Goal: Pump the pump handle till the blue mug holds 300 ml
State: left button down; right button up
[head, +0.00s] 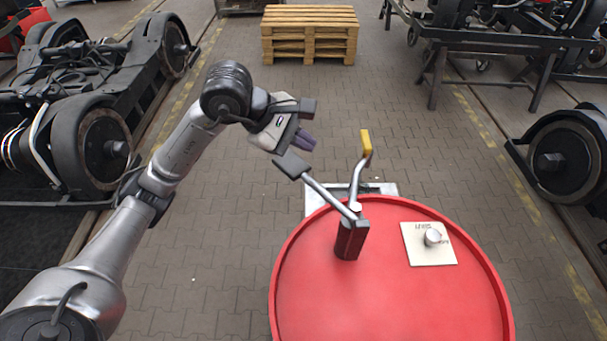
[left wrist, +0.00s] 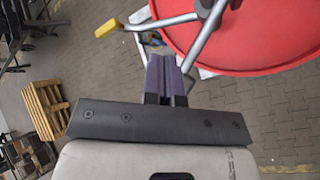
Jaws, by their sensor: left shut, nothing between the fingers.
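The pump stands on a red drum, with a dark red body (head: 350,240). One silver lever rises from it to a yellow grip (head: 366,142), which looks like the pump handle; the grip also shows in the left wrist view (left wrist: 108,28). A second silver tube (head: 328,194) slopes up to the left, its far end behind my left gripper. My left gripper (head: 305,139) is shut and empty, left of the yellow grip and apart from it. Its purple fingers (left wrist: 165,78) are together, beside the sloping tube; whether they touch it I cannot tell. I see no blue mug. My right gripper is out of view.
The red drum top (head: 400,310) carries a pale plate with a round knob (head: 432,238). A light-coloured frame (head: 318,200) lies behind the drum. Wooden pallets (head: 310,35) stand at the back.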

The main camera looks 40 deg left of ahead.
aim_at(291, 164)
pick_arm(q)
jog(key=shift+f+b, duration=1.85)
jog(key=shift+f, duration=0.85)
jog(key=shift+f+b, duration=0.4)
jog(key=shift+b, duration=0.2)
jog(key=shift+f, duration=0.15)
